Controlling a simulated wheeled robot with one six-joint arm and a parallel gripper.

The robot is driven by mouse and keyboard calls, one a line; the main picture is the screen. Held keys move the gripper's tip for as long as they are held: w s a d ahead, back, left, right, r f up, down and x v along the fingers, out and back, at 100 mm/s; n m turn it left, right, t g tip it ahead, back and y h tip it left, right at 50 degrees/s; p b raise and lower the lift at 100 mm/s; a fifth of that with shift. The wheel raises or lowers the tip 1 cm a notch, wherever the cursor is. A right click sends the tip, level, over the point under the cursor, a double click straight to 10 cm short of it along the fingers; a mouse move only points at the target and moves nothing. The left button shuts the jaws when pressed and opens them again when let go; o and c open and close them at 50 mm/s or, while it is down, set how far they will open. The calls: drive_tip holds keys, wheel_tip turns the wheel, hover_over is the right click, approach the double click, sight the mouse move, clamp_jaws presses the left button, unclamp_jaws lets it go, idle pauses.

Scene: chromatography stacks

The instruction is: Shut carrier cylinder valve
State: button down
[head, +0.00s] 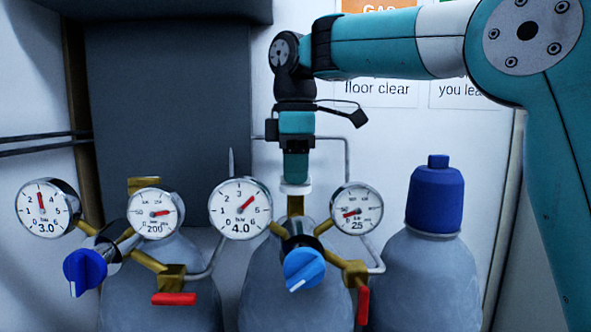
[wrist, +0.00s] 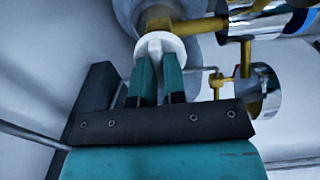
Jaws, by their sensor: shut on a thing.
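Two grey gas cylinders with brass regulators stand side by side in the head view. The middle cylinder (head: 245,290) carries a white valve handwheel (head: 296,187) on top of its brass stem. My gripper (head: 296,178) points straight down from above, its teal fingers shut on that handwheel. In the wrist view my gripper (wrist: 160,92) has one finger on each side of a raised white rib on the handwheel (wrist: 168,43). The brass valve body (wrist: 160,18) shows beyond it. The fingers partly hide the handwheel in both views.
The middle regulator has a light-blue knob (head: 305,268), two gauges reading about 4.0 and 25, and a red lever (head: 362,306). The left regulator has a dark-blue knob (head: 85,271) and a red lever (head: 174,299). A blue-capped cylinder (head: 432,285) stands at right.

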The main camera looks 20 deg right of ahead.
drive_tip(key=shift+m, duration=0.3)
drive_tip(key=m, duration=0.3)
drive_tip(key=shift+m, duration=0.4)
drive_tip(key=m, duration=0.4)
drive_tip(key=shift+m, duration=0.3)
drive_tip(key=m+p, duration=0.2)
drive_tip(key=m, duration=0.3)
drive_tip(key=shift+m+p, duration=0.95)
drive_tip(key=shift+m, duration=1.05)
drive_tip(key=c, duration=1.2)
unclamp_jaws()
